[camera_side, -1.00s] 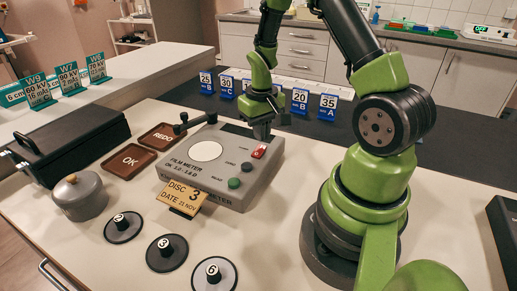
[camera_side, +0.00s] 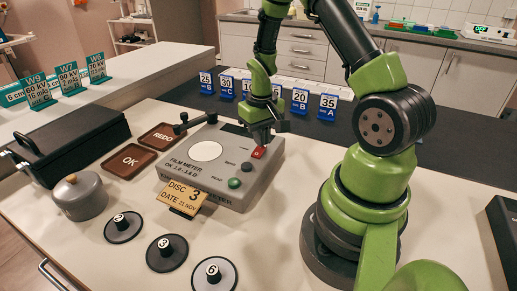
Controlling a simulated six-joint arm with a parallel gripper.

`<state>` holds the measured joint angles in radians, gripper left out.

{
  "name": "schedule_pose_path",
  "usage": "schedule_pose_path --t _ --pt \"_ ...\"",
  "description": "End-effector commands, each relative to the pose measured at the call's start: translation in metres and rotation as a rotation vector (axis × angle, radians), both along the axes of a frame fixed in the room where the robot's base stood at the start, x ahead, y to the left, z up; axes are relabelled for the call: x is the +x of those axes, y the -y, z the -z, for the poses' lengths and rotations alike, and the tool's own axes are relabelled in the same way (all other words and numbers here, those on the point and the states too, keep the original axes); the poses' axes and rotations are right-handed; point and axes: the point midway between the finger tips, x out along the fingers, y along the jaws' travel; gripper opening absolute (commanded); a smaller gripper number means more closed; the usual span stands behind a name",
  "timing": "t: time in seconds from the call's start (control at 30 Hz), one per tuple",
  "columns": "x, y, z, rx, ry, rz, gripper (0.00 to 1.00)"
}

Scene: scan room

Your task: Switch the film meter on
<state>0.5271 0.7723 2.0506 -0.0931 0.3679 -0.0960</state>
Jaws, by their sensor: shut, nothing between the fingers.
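The film meter (camera_side: 215,182) is a grey box on the pale table in the side view. Its top bears a white round disc (camera_side: 206,151), a red switch (camera_side: 258,152) near the far right corner, a green button (camera_side: 234,183) and a small dark knob (camera_side: 246,167). A yellow card (camera_side: 185,197) reading "DISC 3, DATE 21 NOV" sits at its front. My gripper (camera_side: 262,140) is shut and empty, pointing down right at the red switch. The fingertips partly cover the switch, and I cannot tell whether they touch it.
Brown OK (camera_side: 129,161) and REDO (camera_side: 162,136) plates, a grey lidded pot (camera_side: 80,195) and a black case (camera_side: 74,143) lie left of the meter. Several numbered knobbed discs (camera_side: 167,253) stand in front. Blue number cards (camera_side: 300,101) line the dark strip behind.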

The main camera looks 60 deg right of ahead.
Motion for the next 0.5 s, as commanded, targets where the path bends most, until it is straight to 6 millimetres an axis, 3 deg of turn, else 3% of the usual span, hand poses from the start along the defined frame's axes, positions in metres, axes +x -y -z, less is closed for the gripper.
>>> schedule_pose_path --t 0.5 --pt "-0.0002 -0.0001 0.008 0.0 0.0 0.001 0.0"
